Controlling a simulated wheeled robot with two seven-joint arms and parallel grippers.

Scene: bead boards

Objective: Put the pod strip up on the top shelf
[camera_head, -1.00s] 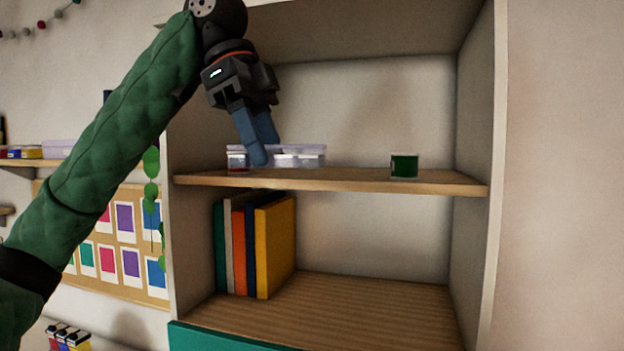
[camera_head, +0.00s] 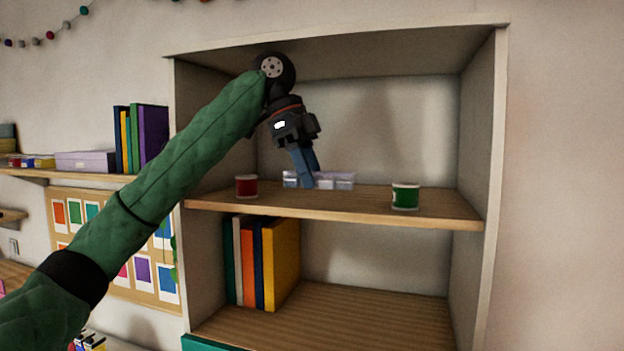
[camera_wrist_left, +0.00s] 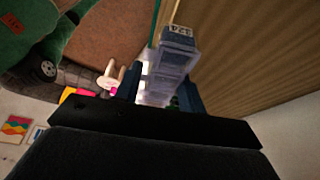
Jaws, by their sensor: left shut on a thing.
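The pod strip (camera_head: 335,181) is a row of clear, pale lidded pods, seen at the top shelf (camera_head: 350,208) between two spools. My left gripper (camera_head: 309,184) is shut on it, with the blue fingers pointing down in front of it. In the left wrist view the strip (camera_wrist_left: 166,75) sits between the fingers and carries a small label with dark marks. Whether the strip touches the shelf board is hard to tell. My right gripper is in neither view.
A red spool (camera_head: 246,186) stands left of the strip and a green spool (camera_head: 405,196) stands to the right. Bare board lies between the strip and the green spool. Upright books (camera_head: 262,263) fill the left of the lower compartment.

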